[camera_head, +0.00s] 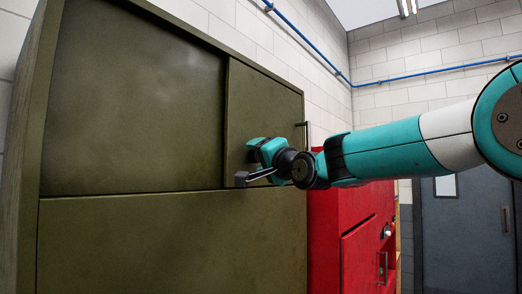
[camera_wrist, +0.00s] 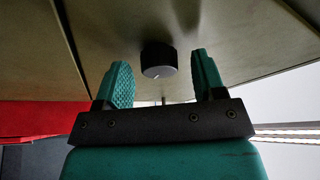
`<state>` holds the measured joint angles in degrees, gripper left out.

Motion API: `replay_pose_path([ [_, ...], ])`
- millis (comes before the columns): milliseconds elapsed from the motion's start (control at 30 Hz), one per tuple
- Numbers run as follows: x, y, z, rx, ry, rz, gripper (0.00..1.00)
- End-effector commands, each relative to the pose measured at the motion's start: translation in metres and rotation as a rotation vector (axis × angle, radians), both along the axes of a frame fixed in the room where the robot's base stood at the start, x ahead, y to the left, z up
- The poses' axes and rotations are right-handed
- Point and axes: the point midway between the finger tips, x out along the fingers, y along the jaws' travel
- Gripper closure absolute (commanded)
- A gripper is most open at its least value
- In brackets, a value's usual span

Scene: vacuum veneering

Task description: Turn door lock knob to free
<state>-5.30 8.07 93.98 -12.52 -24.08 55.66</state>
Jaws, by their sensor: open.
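The lock knob (camera_wrist: 158,60) shows in the wrist view as a short black cylinder with a grey end face and a pale mark on it. It sits on the olive-green door panel (camera_wrist: 112,22). My gripper (camera_wrist: 162,78) is open, with one teal finger on each side of the knob in the picture. Gaps show on both sides, and I see no contact. In the head view my gripper (camera_head: 250,164) is close to the smaller right-hand door (camera_head: 262,100) of the green cabinet (camera_head: 130,240). The knob cannot be made out there.
A bar handle (camera_head: 307,134) stands out at the cabinet's right edge. A red cabinet (camera_head: 330,225) stands just right of it, below my arm. A grey door (camera_head: 465,240) is farther back. A blue pipe (camera_head: 450,70) runs along the brick wall.

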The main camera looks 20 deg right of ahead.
Motion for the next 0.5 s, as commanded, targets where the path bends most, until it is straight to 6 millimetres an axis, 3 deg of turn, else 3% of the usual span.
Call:
replay_pose_path([
  [267, 0.0013, 0.0005, -0.0003, 0.0, 0.0, 0.0, 0.37],
  [400, 0.0012, 0.0005, -0.0003, 0.0, 0.0, 0.0, 0.69],
  [500, 0.0012, 0.0004, -0.0003, 0.0, 0.001, -0.001, 0.86],
])
